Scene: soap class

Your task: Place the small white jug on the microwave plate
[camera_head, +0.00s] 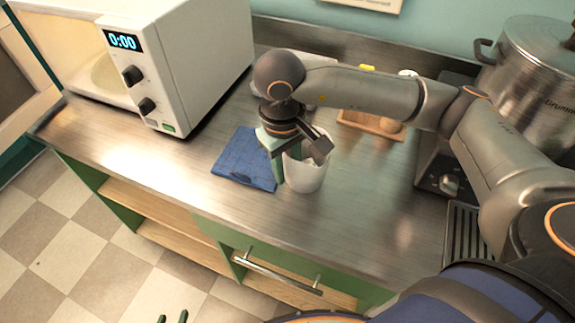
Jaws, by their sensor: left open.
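The small white jug (306,177) stands on the steel counter beside a blue cloth. My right gripper (285,160) is at the jug's left rim, with one finger along its left side. The gripper hides part of the rim, and I cannot tell whether the fingers are closed on the wall. The microwave plate (105,75) is partly visible inside the white microwave (190,60), whose door is open at the left. My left gripper (172,319) shows only its green fingertips at the bottom edge, apart and empty, far from the jug.
The folded blue cloth (244,162) lies left of the jug. A wooden tray (352,124) with items is behind my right arm. A large steel pot (530,75) stands on the stove at right. The counter between microwave and cloth is clear.

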